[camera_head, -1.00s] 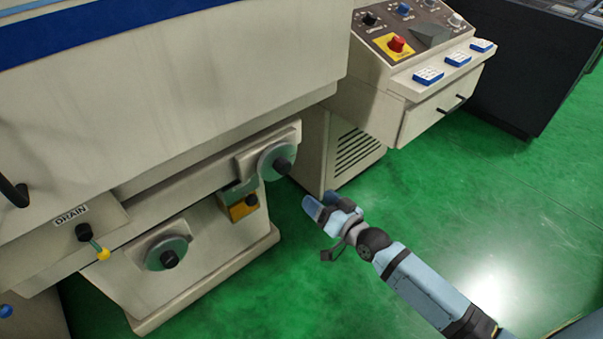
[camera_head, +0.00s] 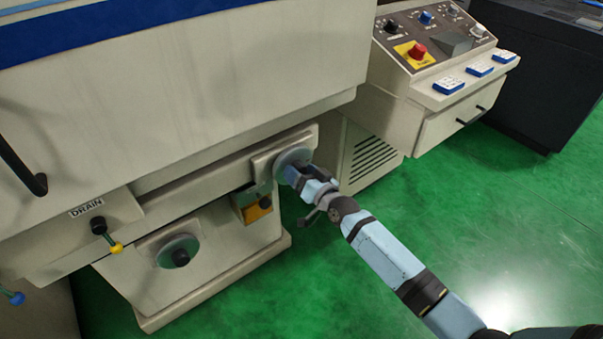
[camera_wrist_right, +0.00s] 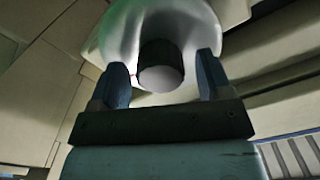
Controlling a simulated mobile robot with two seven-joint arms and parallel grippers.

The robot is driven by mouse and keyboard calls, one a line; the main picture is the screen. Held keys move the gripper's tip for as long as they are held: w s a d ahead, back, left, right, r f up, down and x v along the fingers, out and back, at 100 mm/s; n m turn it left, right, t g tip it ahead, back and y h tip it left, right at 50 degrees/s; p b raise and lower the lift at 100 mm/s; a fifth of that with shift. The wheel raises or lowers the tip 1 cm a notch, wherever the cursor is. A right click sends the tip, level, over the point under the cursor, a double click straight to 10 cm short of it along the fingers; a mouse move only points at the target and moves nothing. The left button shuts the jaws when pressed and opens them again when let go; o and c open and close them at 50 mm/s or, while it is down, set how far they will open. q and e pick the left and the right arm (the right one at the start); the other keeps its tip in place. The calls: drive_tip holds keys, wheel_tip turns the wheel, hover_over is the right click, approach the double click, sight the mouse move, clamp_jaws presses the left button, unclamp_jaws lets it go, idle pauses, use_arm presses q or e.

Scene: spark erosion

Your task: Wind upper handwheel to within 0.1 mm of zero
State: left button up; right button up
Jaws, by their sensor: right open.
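The upper handwheel (camera_head: 291,157) is a grey disc on the right end of the machine's rail; my right gripper hides part of it in the head view. In the right wrist view the pale wheel (camera_wrist_right: 112,42) fills the top middle, with its dark round knob (camera_wrist_right: 162,66) standing out from it. My right gripper (camera_head: 293,174) is at the wheel's face. In the right wrist view its blue fingers (camera_wrist_right: 163,80) are open, one on each side of the knob, with gaps showing on both sides. My left gripper is not in view.
The lower handwheel (camera_head: 177,251) with a dark knob is below left. A yellow-orange box (camera_head: 257,209) sits under the rail. The drain lever (camera_head: 108,237) is at left. The control panel (camera_head: 432,40) with a red button is at upper right. Green floor (camera_head: 440,210) is free at right.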

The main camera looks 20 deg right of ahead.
drive_tip(key=c, duration=0.9)
drive_tip(key=shift+m, duration=0.7)
drive_tip(key=o, duration=0.9)
